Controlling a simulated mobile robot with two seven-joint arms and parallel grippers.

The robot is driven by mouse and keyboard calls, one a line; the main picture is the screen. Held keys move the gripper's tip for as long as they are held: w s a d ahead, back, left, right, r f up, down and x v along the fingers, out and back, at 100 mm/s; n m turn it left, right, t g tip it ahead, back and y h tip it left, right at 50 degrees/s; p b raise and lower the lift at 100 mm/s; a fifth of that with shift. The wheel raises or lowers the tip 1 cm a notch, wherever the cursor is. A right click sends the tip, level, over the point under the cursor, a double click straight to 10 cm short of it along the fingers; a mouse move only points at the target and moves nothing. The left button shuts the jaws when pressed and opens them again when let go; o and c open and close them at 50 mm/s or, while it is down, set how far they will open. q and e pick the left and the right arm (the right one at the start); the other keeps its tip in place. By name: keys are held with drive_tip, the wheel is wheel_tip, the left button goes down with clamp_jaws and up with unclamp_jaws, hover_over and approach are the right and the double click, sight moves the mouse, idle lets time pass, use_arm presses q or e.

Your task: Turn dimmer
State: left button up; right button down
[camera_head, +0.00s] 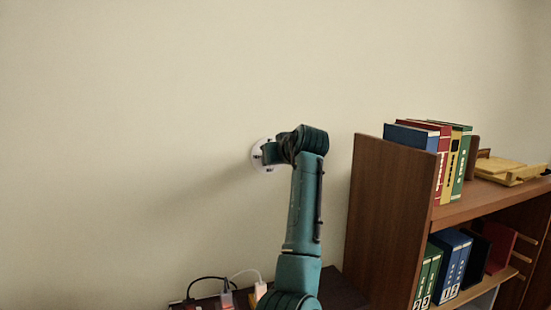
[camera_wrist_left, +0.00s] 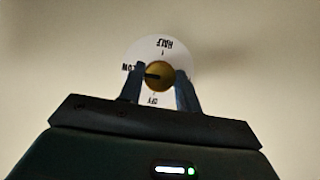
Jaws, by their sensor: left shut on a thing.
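The dimmer is a white round plate (camera_head: 257,158) on the wall in the head view, partly hidden by my left gripper (camera_head: 268,153). My right gripper is in neither view.
A brown bookshelf (camera_head: 390,220) with upright books (camera_head: 442,160) and binders (camera_head: 447,265) stands right of my left arm. A dark low surface (camera_head: 340,290) below holds plugs and cables (camera_head: 228,293). The wall left of the dimmer is bare.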

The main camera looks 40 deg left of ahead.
use_arm(q)
drive_tip(key=o, duration=1)
drive_tip(key=shift+c, duration=0.2)
drive_tip(key=shift+d, duration=0.1)
drive_tip(key=v, duration=1.3)
drive_tip(key=shift+s+b, duration=0.15)
drive_tip(key=shift+b, duration=0.3)
